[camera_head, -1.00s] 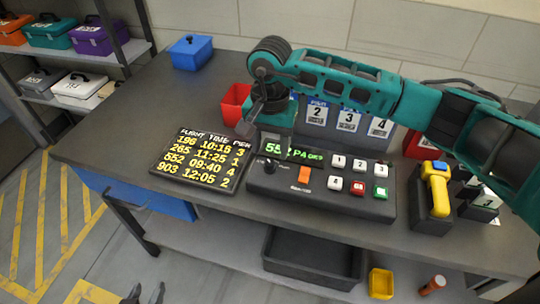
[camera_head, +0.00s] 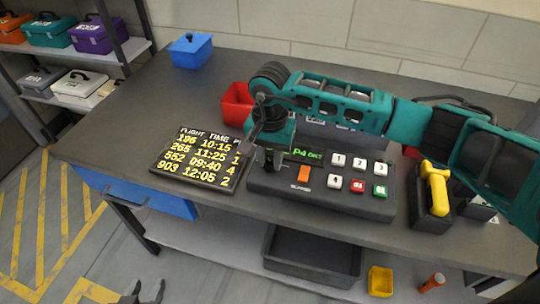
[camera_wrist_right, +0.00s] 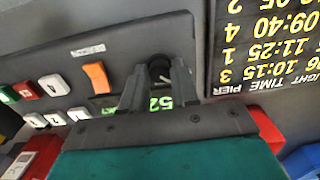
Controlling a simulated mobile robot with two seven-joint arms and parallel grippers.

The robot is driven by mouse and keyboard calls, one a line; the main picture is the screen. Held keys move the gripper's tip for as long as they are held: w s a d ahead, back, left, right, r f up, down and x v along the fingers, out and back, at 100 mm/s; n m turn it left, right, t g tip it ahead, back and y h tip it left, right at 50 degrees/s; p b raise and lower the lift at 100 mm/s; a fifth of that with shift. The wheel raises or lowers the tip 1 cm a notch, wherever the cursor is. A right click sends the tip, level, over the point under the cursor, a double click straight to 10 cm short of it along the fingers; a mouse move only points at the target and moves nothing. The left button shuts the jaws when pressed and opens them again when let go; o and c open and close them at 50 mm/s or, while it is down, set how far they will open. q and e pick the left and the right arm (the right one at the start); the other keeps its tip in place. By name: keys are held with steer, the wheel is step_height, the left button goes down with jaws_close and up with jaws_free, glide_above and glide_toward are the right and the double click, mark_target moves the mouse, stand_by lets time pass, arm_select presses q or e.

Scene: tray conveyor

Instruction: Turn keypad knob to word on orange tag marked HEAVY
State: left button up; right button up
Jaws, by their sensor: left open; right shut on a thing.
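The dark keypad (camera_head: 320,194) lies on the table with white, red and green buttons, an orange switch (camera_head: 304,174) and a green-lit display (camera_head: 308,155). My right gripper (camera_head: 270,164) has come down over the left end of the keypad. In the right wrist view, the fingers of my right gripper (camera_wrist_right: 158,72) are closed on the dark knob (camera_wrist_right: 158,66), which is mostly hidden between them. My left gripper (camera_head: 143,293) is open and empty at the bottom edge, over the floor. I cannot make out an orange tag marked HEAVY.
A flight board (camera_head: 202,160) lies left of the keypad. A red bin (camera_head: 237,104) and a blue box (camera_head: 190,52) stand behind. A yellow-handled tool (camera_head: 435,187) stands in a dark holder at right. Shelves at left hold coloured cases, one orange (camera_head: 12,28).

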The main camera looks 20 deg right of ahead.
jaws_close()
